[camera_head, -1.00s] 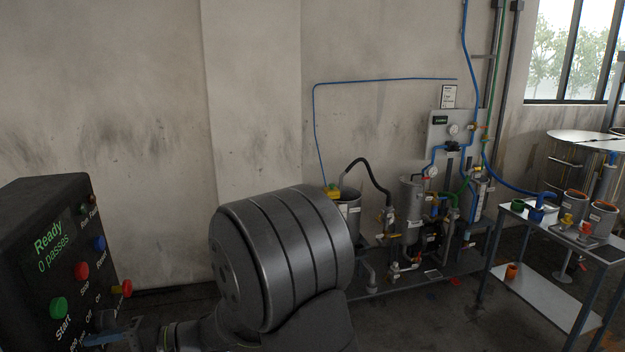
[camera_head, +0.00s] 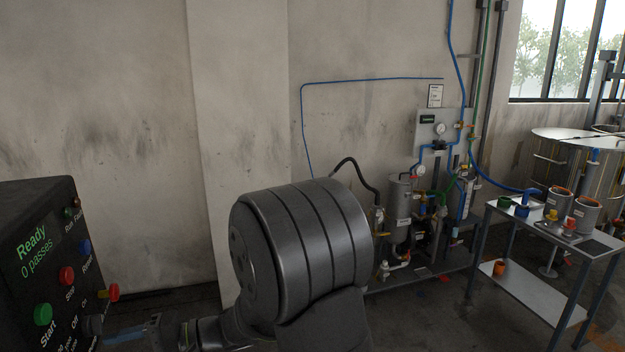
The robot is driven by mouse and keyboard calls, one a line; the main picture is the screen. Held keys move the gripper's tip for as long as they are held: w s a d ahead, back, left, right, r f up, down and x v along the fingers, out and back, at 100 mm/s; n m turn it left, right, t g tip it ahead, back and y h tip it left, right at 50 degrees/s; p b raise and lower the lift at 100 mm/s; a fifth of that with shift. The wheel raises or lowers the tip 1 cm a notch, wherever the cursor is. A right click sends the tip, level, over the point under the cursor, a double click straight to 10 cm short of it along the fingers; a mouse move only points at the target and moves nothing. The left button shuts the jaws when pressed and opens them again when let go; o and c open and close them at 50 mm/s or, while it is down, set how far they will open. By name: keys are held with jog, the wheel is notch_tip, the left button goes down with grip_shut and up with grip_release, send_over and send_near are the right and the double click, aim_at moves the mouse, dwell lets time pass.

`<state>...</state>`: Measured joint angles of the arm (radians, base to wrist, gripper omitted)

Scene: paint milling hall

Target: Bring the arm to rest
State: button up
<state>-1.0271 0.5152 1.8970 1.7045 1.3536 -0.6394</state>
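My arm shows as a large dark grey ribbed joint (camera_head: 300,250) in the lower middle of the view. A slimmer link runs from it left towards the black control box (camera_head: 40,255). A bluish-grey part (camera_head: 130,334) at the end of that link lies in front of the box's lower right edge, by its lower controls. I cannot make out fingertips there, nor whether it touches the box. The box's display reads "Ready" and "0 passes". It carries a green Start button (camera_head: 43,315), a red Stop button (camera_head: 66,275) and a blue button (camera_head: 85,248).
A pipe rig with a steel vessel (camera_head: 401,205) stands against the wall behind my arm. At right, a two-shelf trolley (camera_head: 530,283) carries several cans and coloured parts. Large steel drums (camera_head: 575,165) stand behind it.

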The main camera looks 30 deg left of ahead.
jog(key=f+v, duration=0.1)
jog(key=v, duration=1)
jog(key=s+a+m+g, duration=0.1)
jog(key=s+a+m, duration=1.1)
jog(key=m, duration=0.2)
jog(key=shift+s+a+f+h, duration=0.2)
jog(key=shift+f+h, duration=0.05)
jog(key=shift+h, duration=0.05)
dwell(0.7)
